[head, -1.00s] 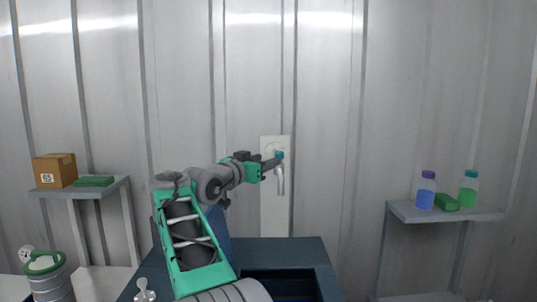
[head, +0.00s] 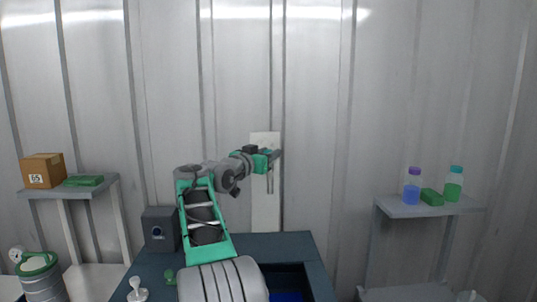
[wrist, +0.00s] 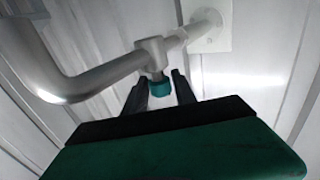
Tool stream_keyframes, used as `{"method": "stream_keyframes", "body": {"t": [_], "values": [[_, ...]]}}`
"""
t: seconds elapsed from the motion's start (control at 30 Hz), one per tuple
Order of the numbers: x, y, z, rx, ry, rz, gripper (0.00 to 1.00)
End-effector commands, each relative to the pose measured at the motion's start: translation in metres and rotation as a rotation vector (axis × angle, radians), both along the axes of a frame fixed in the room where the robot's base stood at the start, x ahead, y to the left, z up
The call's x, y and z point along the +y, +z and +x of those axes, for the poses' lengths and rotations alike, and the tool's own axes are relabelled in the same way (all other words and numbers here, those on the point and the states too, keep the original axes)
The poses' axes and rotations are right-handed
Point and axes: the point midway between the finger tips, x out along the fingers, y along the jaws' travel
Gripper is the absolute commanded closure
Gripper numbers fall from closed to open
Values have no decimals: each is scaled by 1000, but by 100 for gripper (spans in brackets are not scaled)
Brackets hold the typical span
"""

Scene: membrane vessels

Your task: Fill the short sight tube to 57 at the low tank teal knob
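The teal knob (wrist: 161,87) sits on a silver tap pipe (wrist: 95,78) in the wrist view. My gripper (wrist: 160,80) has its two dark fingers apart, one on each side of the knob. They are close to it; contact is not clear. In the head view my gripper (head: 277,155) is at the tap (head: 270,181) in front of a pale wall panel (head: 265,210), and it hides the knob. I cannot make out a sight tube, its scale or a low tank.
A dark blue bench (head: 285,243) with a recess stands below the tap. A grey box (head: 160,229) stands on its left. A left shelf (head: 110,184) holds a cardboard box (head: 43,171). A right shelf (head: 400,209) holds two bottles and a green block (head: 431,197).

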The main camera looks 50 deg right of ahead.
Motion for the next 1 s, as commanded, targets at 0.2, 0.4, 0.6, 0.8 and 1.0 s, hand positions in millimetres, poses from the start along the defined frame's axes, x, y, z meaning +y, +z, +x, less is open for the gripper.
{"method": "stream_keyframes", "body": {"t": [0.2,0.4,0.6,0.8,1.0], "values": [[0,0,0,0,1,0,87],[1,0,0,0,1,0,100],[1,0,0,0,1,0,100],[1,-2,0,0,23,0,100],[0,-5,-2,-2,102,-2,100]]}}
